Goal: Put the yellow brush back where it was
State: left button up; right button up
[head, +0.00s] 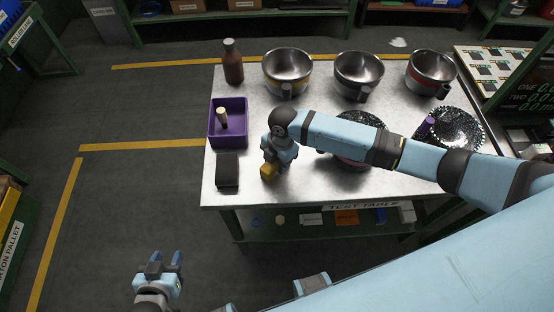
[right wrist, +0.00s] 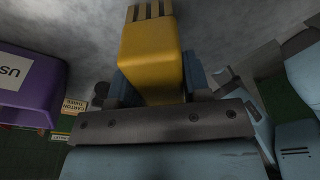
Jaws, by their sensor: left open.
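The yellow brush (head: 268,171) is at the front left of the metal table, beneath my right gripper (head: 275,161). In the right wrist view the yellow brush (right wrist: 152,55) sits between my fingers, which are shut on it. Its slotted far end faces the grey tabletop. I cannot tell whether it touches the table. My left gripper (head: 166,262) is open and empty, over the floor left of the table.
A dark block (head: 227,171) lies left of the brush. Behind it is a purple bin (head: 213,126) holding a wooden-handled item. A brown bottle (head: 232,62) and three metal bowls (head: 288,65) line the back. Black speckled pans lie at the right, one partly behind my right arm.

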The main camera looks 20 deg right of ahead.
jog(key=o, duration=0.4)
jog(key=shift+c, duration=0.2)
notch_tip(320, 180, up, 12)
jog(key=d, duration=0.1)
jog(key=shift+w+d, duration=0.3)
jog(key=shift+w, duration=0.15)
